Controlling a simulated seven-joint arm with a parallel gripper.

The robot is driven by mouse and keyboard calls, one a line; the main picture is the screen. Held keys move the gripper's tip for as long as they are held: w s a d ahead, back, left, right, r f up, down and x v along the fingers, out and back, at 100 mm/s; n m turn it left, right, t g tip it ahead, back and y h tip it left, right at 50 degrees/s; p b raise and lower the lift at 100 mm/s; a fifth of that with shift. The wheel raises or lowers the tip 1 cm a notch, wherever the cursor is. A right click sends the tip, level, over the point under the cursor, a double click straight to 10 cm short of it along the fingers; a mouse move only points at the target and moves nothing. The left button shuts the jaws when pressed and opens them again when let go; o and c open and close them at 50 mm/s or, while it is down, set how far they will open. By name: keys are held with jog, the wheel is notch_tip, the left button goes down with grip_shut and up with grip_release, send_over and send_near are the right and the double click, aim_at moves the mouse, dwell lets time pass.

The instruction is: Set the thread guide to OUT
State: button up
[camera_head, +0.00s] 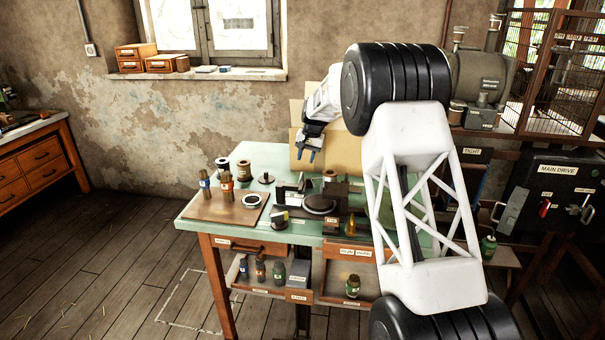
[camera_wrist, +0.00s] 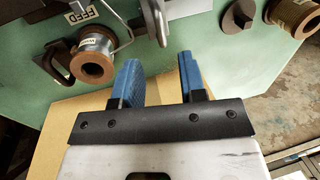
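My gripper (camera_head: 307,148) is raised above the back of the green workbench (camera_head: 217,228) in the head view. In the wrist view its two blue fingers (camera_wrist: 158,64) stand apart with nothing between them. Beyond the left finger a spool (camera_wrist: 95,55) sits beside a FEED label (camera_wrist: 82,12). A bent wire (camera_wrist: 122,40) runs next to this spool, and a grey metal rod (camera_wrist: 161,22) shows beyond the gap between the fingers. Neither finger appears to touch them. I cannot tell which part is the thread guide, and no OUT mark is legible.
A cardboard-coloured panel (camera_head: 345,152) stands behind the bench. Small bottles (camera_head: 226,186) and a dark round press plate (camera_head: 319,203) stand on the bench. A second spool (camera_wrist: 292,14) and a dark knob (camera_wrist: 237,18) are at upper right in the wrist view.

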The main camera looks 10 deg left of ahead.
aim_at(302, 175)
jog(key=shift+a+f, duration=0.25)
jog(key=shift+f, duration=0.95)
jog(key=shift+a+f, duration=0.2)
jog(key=shift+f, duration=0.95)
jog(key=shift+a+f, duration=0.25)
jog(key=shift+f, duration=0.95)
jog(key=shift+c, duration=0.2)
grip_shut()
